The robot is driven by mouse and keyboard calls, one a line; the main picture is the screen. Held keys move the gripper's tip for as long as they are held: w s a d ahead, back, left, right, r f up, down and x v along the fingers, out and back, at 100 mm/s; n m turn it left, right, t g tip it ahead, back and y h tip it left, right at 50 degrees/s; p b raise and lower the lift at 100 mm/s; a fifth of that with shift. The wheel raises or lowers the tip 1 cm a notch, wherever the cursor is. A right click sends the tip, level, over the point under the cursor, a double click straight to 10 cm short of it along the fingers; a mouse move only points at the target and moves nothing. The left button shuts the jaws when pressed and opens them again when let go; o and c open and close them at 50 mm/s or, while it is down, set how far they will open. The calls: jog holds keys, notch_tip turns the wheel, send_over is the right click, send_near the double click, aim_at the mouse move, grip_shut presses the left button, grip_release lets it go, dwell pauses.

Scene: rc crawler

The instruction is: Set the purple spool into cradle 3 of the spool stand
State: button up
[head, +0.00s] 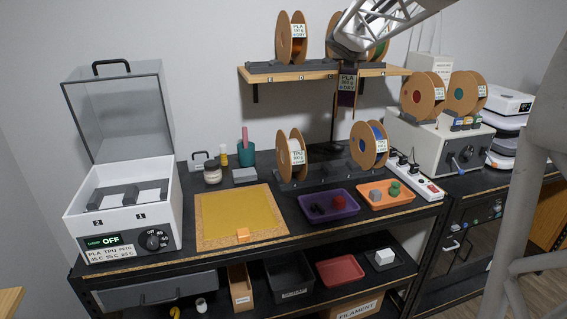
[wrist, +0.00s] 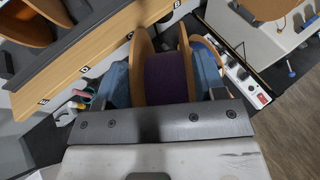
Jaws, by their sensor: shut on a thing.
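The purple spool (wrist: 168,82) has tan flanges and sits between the blue-grey fingers of my gripper (wrist: 164,84) in the wrist view. My gripper is shut on it. In the head view the purple spool (head: 347,85) hangs nearly edge-on below my gripper (head: 348,64), with a PLA label, in front of the wall shelf and above the worktable. The dark spool stand (head: 328,174) is on the worktable below. It bears a TPU spool (head: 291,156) at its left and a blue spool (head: 369,145) at its right, with a gap between. I cannot read its cradle numbers.
The wall shelf (head: 262,76) holds several spools behind my gripper. A grey machine (head: 443,140) with two spools on top stands at right. An open-lidded dryer (head: 122,215) stands at left.

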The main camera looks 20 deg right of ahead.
aim_at(344, 89)
jog(key=w+f+n+y, duration=0.1)
jog(key=f, duration=0.2)
jog(key=w+f+n+y, duration=0.1)
jog(key=f, duration=0.3)
jog(key=w+f+t+y, duration=0.1)
jog(key=f, duration=0.2)
jog(key=shift+d+f+n, duration=0.3)
jog(key=shift+f+n, duration=0.1)
jog(key=w+a+f+n+y, duration=0.3)
jog(key=w+a+f, duration=0.1)
jog(key=w, duration=0.1)
jog(key=shift+w+a+f+t+y, duration=0.3)
jog(key=shift+w+f+t+y, duration=0.05)
jog(key=shift+f+t+y, duration=0.05)
jog(key=shift+f, duration=0.1)
jog(key=shift+f, duration=2.8)
